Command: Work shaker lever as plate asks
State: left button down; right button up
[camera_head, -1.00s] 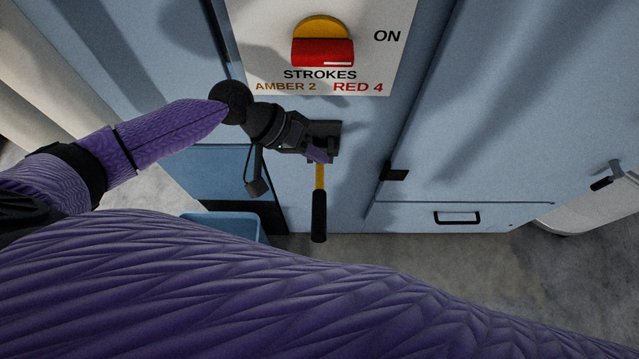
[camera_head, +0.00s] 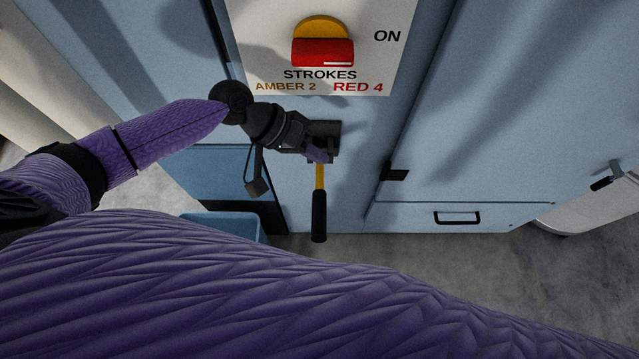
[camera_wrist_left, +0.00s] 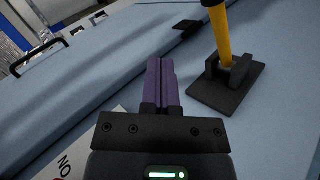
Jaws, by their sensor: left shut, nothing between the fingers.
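The shaker lever has a yellow shaft (camera_head: 320,175) and a black grip (camera_head: 319,216). It hangs down from a black bracket (camera_head: 326,129) on the blue machine front. The lever shaft also shows in the left wrist view (camera_wrist_left: 221,35), rising from its bracket (camera_wrist_left: 228,86). The white plate (camera_head: 270,45) reads STROKES, AMBER 2, RED 4, with ON at its right. On it, a red block (camera_head: 322,53) sits below an amber disc (camera_head: 322,25). My left gripper (camera_head: 318,156) is shut and empty beside the bracket and lever top. In the wrist view its fingers (camera_wrist_left: 160,75) are apart from the lever.
A blue bin (camera_head: 222,226) stands on the floor at the lower left. A panel with a black handle (camera_head: 457,217) and a small black latch (camera_head: 395,172) lies right of the lever. My purple-sleeved body part fills the foreground. Grey floor is clear at the lower right.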

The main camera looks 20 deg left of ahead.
jog(key=shift+d, duration=0.1)
pick_arm(q)
jog(key=shift+r+m+p, duration=0.2)
jog(key=shift+m+p, duration=0.1)
jog(key=shift+m, duration=0.2)
jog(key=r+m+t+y+p, duration=0.1)
jog(key=m, duration=0.3)
jog(key=w+r+m+p, duration=0.1)
jog(key=m, duration=0.3)
jog(key=r+m+t+y+p, duration=0.1)
jog(key=m+p, duration=0.1)
jog(key=m, duration=0.2)
jog(key=shift+w+a+m+t+y, duration=0.2)
jog(key=shift+a+m+t+y, duration=0.05)
jog(key=shift+m+t+y, duration=0.05)
pick_arm(e)
jog(key=r, duration=0.2)
jog(key=a+r, duration=0.1)
jog(key=r, duration=0.1)
jog(key=shift+w+r, duration=0.15)
jog(key=shift+r, duration=0.2)
jog(key=shift+d+f, duration=0.1)
jog(key=shift+d, duration=0.05)
